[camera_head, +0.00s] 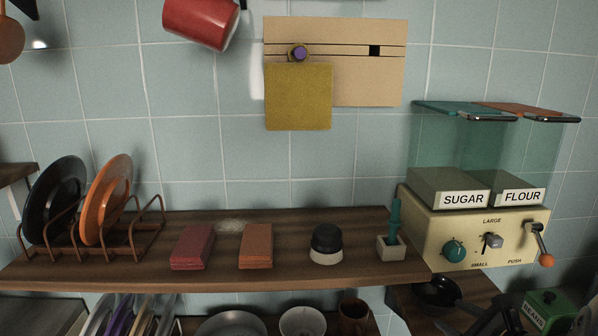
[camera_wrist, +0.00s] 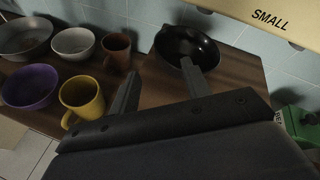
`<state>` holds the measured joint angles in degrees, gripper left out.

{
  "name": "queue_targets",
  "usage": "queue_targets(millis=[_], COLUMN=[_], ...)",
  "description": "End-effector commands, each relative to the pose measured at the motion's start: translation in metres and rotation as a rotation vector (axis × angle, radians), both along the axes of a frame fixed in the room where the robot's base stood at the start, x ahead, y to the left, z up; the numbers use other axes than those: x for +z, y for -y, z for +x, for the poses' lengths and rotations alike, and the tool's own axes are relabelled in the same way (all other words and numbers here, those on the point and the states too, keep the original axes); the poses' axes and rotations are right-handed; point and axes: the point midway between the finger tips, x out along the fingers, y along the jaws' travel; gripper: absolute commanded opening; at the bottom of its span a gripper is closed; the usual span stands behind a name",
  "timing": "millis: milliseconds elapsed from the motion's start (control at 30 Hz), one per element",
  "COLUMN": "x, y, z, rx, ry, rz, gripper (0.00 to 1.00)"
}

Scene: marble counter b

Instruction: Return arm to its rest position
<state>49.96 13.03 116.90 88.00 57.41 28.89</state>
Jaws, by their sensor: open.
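My gripper (camera_wrist: 160,68) shows in the wrist view with its two dark fingers spread apart and nothing between them. It is over the brown wooden lower counter (camera_wrist: 150,85), in front of a black bowl (camera_wrist: 187,46). The right fingertip overlaps the bowl's near edge in the picture; I cannot tell whether they touch. In the head view, dark parts of my arm show at the bottom right, beside the same black bowl (camera_head: 436,291). The fingertips are not clear there.
A yellow mug (camera_wrist: 82,99), purple bowl (camera_wrist: 30,87), white bowl (camera_wrist: 73,43) and brown cup (camera_wrist: 116,50) stand left of my gripper. A green beans box (camera_head: 552,311) is at right. The upper shelf (camera_head: 200,284) and the sugar and flour dispenser (camera_head: 478,235) overhang the counter.

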Motion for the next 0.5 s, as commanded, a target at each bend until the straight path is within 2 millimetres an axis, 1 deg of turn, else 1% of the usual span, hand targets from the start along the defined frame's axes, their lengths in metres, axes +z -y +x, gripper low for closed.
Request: queue_targets(millis=[100, 300, 500], x=[-0.008, -0.019, -0.025], y=[-0.006, -0.013, -0.017], z=[0.018, 0.046, 0.063], rx=[0.005, 0.003, 0.001], ry=[-0.004, -0.003, -0.002], rz=[0.001, 0.003, 0.002], gripper=[0.45, 0.45, 0.45])
